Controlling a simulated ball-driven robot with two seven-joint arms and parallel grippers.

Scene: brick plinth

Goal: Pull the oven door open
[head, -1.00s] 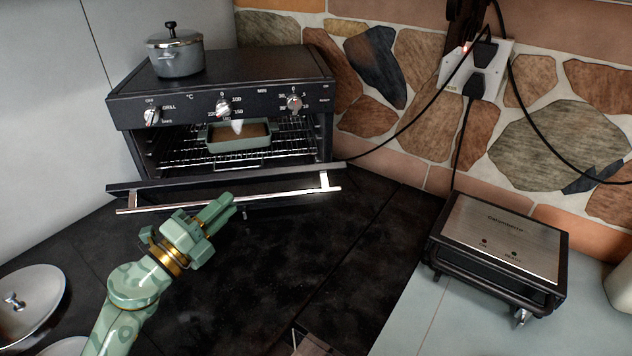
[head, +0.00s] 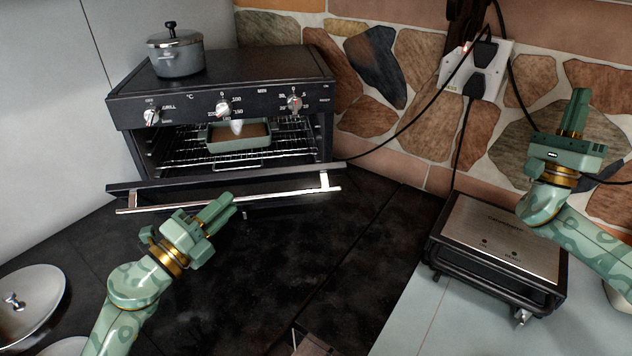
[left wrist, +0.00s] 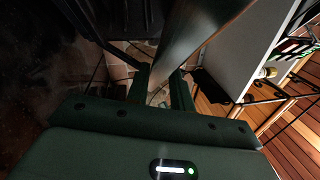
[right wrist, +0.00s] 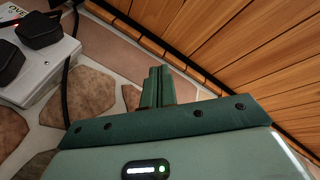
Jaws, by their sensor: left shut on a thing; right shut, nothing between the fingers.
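The black oven (head: 120,95) stands at the back left. Its door (head: 155,188) is tilted partly down, so the rack and a green baking dish (head: 240,143) inside show. The silver handle bar (head: 285,194) runs along the door's front. My left gripper (head: 225,204) is at the handle from the front; in the left wrist view its fingers (left wrist: 160,88) are shut on the metal handle (left wrist: 190,35). The exact finger contact is partly hidden. My right gripper (head: 579,98) is raised at the right, shut and empty, also in the right wrist view (right wrist: 156,78).
A grey pot (head: 180,60) stands on the oven. A contact grill (head: 500,240) sits on the right counter below my right arm. Cables hang from a wall socket (head: 478,75). A round lid (head: 35,295) lies at front left. The dark surface before the oven is mostly clear.

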